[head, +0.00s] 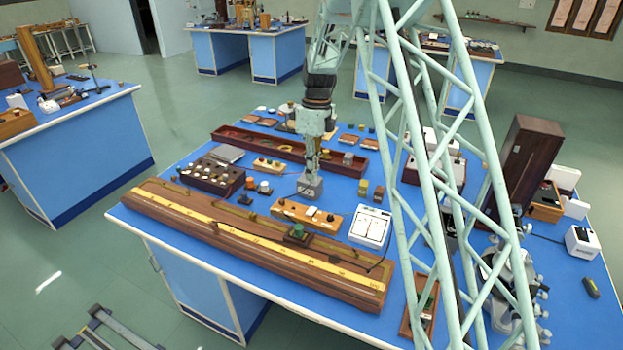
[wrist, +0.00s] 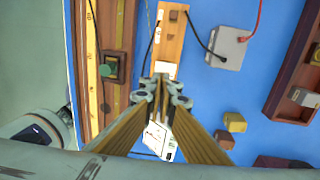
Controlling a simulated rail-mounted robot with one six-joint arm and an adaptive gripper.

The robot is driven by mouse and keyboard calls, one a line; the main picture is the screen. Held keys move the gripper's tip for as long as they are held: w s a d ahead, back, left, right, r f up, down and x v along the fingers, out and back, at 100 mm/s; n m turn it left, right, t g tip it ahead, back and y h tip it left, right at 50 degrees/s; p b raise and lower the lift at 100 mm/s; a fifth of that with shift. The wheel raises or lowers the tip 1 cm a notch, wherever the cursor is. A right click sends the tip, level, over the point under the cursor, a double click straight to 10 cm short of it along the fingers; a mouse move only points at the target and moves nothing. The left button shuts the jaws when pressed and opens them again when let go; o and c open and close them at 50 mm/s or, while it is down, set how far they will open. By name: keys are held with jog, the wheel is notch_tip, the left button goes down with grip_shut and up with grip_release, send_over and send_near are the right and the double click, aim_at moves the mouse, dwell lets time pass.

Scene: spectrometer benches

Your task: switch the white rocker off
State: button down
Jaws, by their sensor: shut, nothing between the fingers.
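A narrow wooden board (head: 290,208) lies on the blue bench with small white parts on top. One white piece (head: 310,211) near its middle looks like the rocker; its tilt is too small to read. In the wrist view the board (wrist: 171,42) runs up from the fingertips, with a white piece (wrist: 165,68) just beyond them. My gripper (wrist: 163,82) is shut and empty, pointing down. In the head view my gripper (head: 312,171) hangs above the bench, and I cannot tell whether it touches anything. Its fingers partly hide a white two-panel box (wrist: 158,137).
A grey metal box (wrist: 228,48) with black and red leads sits beside the board. A long wooden ruled instrument (head: 260,242) lies along the near edge. The white two-panel box (head: 370,228) stands right of the board.

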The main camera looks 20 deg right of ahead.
aim_at(310, 213)
jog(key=f, duration=0.4)
jog(key=s+f+b, duration=0.1)
jog(key=f, duration=0.3)
jog(key=a+f, duration=0.1)
jog(key=f, duration=0.3)
jog(key=shift+s+a+f, duration=0.1)
jog(key=shift+s+f, duration=0.05)
jog(key=shift+f, duration=0.2)
jog(key=shift+b, duration=0.3)
